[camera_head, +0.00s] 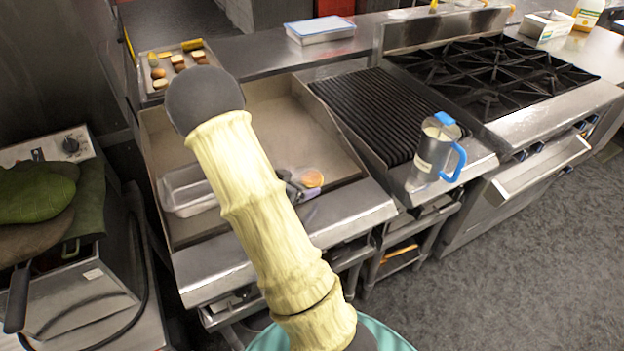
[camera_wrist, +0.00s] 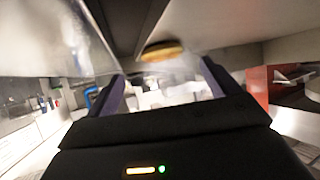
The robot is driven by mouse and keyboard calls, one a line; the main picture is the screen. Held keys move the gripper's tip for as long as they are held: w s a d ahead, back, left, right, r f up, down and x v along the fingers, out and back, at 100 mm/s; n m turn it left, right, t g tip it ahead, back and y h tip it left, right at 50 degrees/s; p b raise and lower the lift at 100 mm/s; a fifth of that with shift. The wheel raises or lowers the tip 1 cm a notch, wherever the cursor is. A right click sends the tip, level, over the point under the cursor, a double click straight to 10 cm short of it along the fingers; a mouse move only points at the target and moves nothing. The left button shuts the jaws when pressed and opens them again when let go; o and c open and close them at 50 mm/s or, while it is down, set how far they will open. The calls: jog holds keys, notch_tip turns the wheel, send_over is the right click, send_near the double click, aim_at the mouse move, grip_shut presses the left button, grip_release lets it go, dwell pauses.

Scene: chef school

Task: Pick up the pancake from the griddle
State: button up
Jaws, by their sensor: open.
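The pancake (camera_head: 312,178) is small, round and golden brown. It lies on the flat griddle (camera_head: 285,115) near the front right. My gripper (camera_head: 300,190) is low over the griddle front, just left of the pancake and close to it; my arm hides part of it. In the wrist view the pancake (camera_wrist: 161,50) appears just beyond the gap between the two dark fingers of my gripper (camera_wrist: 162,78). The fingers are apart with nothing between them. I cannot tell whether either finger touches the pancake.
A clear container (camera_head: 187,190) stands on the griddle's left front. A tray of food (camera_head: 160,92) sits behind the griddle. A ribbed grill (camera_head: 375,112) is to the right, with a clear jug with blue handle (camera_head: 434,150) at its front. A burner stove (camera_head: 490,75) is farther right.

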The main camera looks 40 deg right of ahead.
aim_at(309, 179)
jog(key=shift+d, duration=0.1)
jog(key=x, duration=0.5)
jog(key=shift+w+f, duration=0.1)
jog(key=shift+w, duration=0.15)
jog(key=c, duration=1.1)
jog(key=shift+c, duration=0.2)
notch_tip(309, 179, up, 10)
jog(key=p, duration=0.1)
